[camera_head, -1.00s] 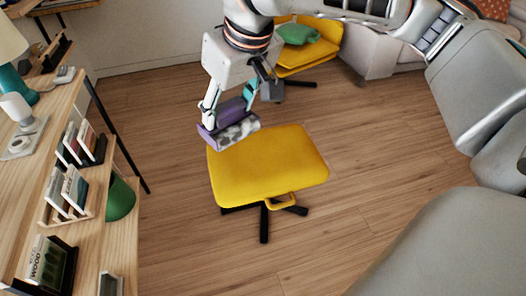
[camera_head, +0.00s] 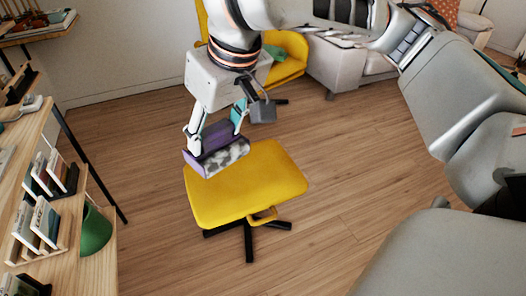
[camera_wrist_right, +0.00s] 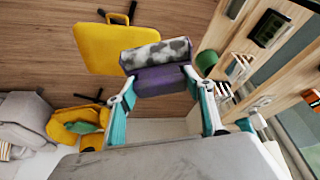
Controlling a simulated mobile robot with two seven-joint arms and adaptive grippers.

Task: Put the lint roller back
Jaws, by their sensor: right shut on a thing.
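The lint roller (camera_head: 217,152) is a purple block with a mottled grey-and-white side. It also shows in the right wrist view (camera_wrist_right: 157,80). My right gripper (camera_head: 214,130) is shut on it, with white and teal fingers at its two ends. In the head view the roller overlaps the far left corner of a yellow stool seat (camera_head: 248,190). The right wrist view shows the gripper (camera_wrist_right: 160,84) holding it well above the floor. My left gripper is not in view.
A wooden desk (camera_head: 85,262) at left carries a rack of cards (camera_head: 45,215) and a green cup-like thing (camera_head: 94,230). A yellow chair (camera_head: 287,68) with a green cushion and a grey sofa (camera_head: 340,68) stand behind. Wooden floor right of the stool is clear.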

